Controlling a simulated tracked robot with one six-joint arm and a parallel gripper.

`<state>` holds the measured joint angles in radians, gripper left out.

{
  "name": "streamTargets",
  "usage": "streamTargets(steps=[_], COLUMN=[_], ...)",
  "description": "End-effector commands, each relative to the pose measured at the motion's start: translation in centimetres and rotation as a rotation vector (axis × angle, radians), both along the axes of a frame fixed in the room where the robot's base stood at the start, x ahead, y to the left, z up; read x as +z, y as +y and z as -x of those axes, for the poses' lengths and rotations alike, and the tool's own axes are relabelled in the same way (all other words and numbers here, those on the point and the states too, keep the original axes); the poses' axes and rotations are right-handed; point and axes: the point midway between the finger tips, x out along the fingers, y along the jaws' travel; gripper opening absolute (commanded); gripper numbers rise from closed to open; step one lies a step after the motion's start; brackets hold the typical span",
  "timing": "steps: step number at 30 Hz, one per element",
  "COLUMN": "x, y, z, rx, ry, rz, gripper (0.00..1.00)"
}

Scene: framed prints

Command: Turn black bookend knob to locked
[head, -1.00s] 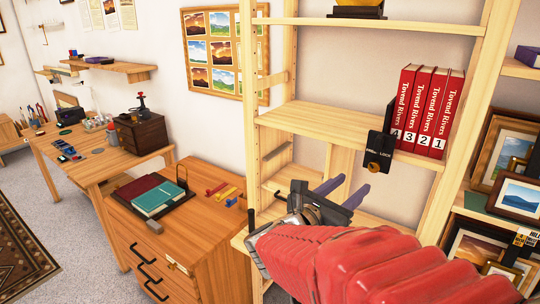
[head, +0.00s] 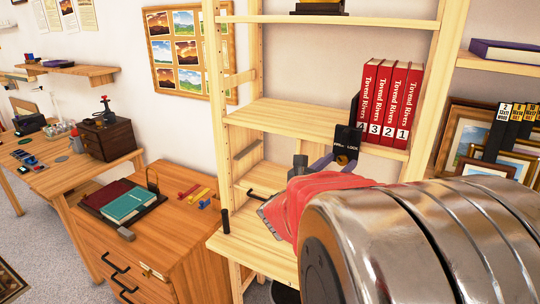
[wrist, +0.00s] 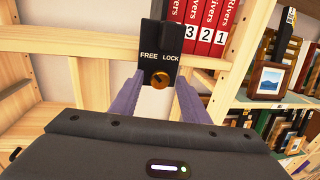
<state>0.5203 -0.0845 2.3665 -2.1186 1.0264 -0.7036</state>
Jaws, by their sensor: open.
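The black bookend (head: 349,136) stands against the left of the red books, with its plate hanging over the front of the shelf. In the wrist view its plate (wrist: 158,40) reads FREE on the left and LOCK on the right. Below the words is a round brass knob (wrist: 160,79) with a dark mark; the mark seems to lean to the upper left, toward FREE. The knob also shows in the head view (head: 342,160). My gripper (wrist: 160,88) is open, its two purple fingers at either side of the knob, with gaps visible. Contact is not visible.
Red numbered books (head: 388,105) stand on the shelf (head: 285,115) right of the bookend. Framed pictures (head: 470,135) fill the shelves at right. A wooden cabinet (head: 165,235) with books and colored pieces stands at left.

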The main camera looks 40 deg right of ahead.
Motion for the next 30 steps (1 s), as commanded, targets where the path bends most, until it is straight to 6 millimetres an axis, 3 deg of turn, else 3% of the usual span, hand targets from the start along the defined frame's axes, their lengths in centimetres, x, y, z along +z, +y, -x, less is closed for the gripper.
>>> streamTargets(steps=[12,30], x=[0.03,0.01], y=[-0.74,-0.72], z=[-0.14,-0.12], rx=[0.0,-0.001], ry=[0.0,0.0], rz=[0.001,0.001], gripper=[0.42,0.02])
